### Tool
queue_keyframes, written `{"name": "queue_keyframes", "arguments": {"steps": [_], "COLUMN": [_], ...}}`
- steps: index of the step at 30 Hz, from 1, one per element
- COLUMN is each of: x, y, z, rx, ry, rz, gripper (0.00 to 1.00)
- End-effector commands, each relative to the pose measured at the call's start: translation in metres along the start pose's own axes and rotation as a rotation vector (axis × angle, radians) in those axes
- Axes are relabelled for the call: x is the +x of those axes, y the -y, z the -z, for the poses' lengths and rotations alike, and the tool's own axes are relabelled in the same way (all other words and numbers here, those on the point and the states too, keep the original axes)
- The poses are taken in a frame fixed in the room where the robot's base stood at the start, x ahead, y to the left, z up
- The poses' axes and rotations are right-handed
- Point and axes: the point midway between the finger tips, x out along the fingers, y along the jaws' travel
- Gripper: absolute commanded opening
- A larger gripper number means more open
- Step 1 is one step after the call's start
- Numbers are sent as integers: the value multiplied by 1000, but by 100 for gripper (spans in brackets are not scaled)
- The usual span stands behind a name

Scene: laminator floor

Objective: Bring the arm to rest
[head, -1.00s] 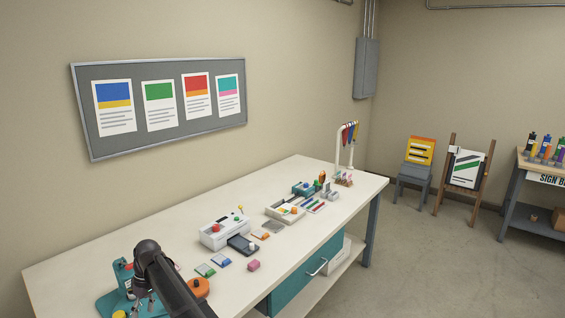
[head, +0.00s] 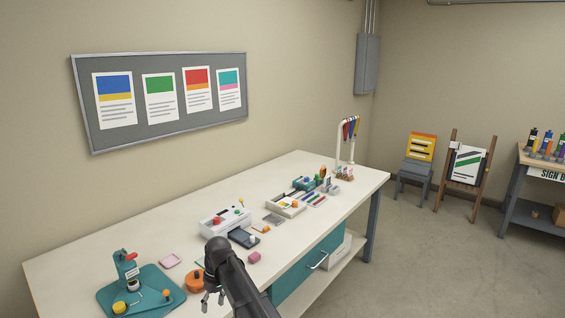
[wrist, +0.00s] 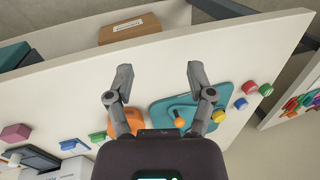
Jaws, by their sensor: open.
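My gripper (wrist: 158,75) is open and empty in the wrist view, with its two fingers spread wide apart. In the head view my gripper (head: 213,299) hangs at the end of my dark arm, in front of the orange round thing (head: 196,281) near the bench's front edge. The white bench (head: 70,278) runs below it. The wrist view looks across the bench, with the teal base plate (wrist: 163,113) and the orange thing (wrist: 118,121) close to the fingers. I see nothing between the fingertips.
A white laminator (head: 215,220), a pink block (head: 255,257) and a white tray (head: 286,207) with small items lie beyond. The bench's back left is clear. A cardboard box (wrist: 130,28) shows in the wrist view.

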Motion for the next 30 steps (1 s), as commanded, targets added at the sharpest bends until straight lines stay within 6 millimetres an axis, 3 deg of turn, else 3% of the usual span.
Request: {"name": "queue_keyframes", "arguments": {"steps": [1,6,15,24,30], "x": [4,6,13,26,32], "y": [-16,-64,-128,-167,-178], "z": [-24,-82,-189,-297,-346], "rx": [43,183,427,666,781], "ry": [-8,-35,-78,-116,-131], "rz": [-11,-49,-115,-179,-210], "gripper": [69,69,69,69,69]}}
